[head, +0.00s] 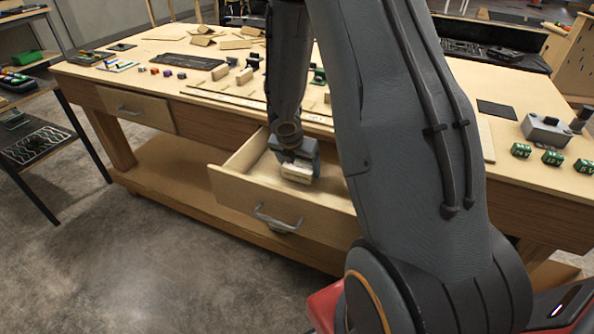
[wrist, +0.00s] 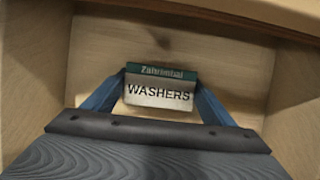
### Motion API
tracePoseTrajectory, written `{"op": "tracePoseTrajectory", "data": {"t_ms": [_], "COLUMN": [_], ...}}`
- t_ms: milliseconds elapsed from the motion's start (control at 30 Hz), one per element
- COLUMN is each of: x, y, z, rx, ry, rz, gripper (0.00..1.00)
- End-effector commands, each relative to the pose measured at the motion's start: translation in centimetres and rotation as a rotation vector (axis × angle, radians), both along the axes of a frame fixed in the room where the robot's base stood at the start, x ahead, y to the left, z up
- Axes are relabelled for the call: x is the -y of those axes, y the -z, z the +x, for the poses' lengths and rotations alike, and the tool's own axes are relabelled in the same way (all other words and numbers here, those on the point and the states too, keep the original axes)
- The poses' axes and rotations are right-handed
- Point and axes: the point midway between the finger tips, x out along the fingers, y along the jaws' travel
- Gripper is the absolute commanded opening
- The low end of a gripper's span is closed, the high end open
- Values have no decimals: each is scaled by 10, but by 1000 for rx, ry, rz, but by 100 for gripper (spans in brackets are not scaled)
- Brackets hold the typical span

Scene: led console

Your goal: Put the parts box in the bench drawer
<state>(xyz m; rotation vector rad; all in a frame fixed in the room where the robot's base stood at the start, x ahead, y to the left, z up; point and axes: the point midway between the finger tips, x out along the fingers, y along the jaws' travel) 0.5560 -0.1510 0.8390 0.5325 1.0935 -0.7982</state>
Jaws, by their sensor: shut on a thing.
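The parts box (wrist: 160,92) shows in the wrist view with a green band reading "Zahnimbal" and a pale label reading "WASHERS". My gripper (wrist: 160,100) is shut on it, with a blue finger at each side. In the head view the parts box (head: 297,172) is a pale block under my gripper (head: 296,165), inside the open bench drawer (head: 235,200). The drawer's wooden floor and walls surround the box in the wrist view. I cannot tell whether the box touches the drawer floor. My arm hides the drawer's right part in the head view.
The workbench top (head: 230,100) above the drawer carries several small blocks and wooden pieces. A second drawer (head: 135,108) at the left is shut. Green boxes (head: 551,158) and a grey device (head: 546,130) stand at the right. The concrete floor (head: 150,260) in front is clear.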

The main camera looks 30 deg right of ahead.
Motion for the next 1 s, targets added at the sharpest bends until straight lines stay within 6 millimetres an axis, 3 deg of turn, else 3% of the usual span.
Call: {"op": "tracePoseTrajectory", "data": {"t_ms": [433,467,567,1000], "x": [0,0,0,-1], "y": [7,7,6,-1], "z": [1,1,0,0], "rx": [1,1,1,2], "ry": [0,0,0,0], "rz": [0,1,1,1], "gripper": [52,80,96,97]}}
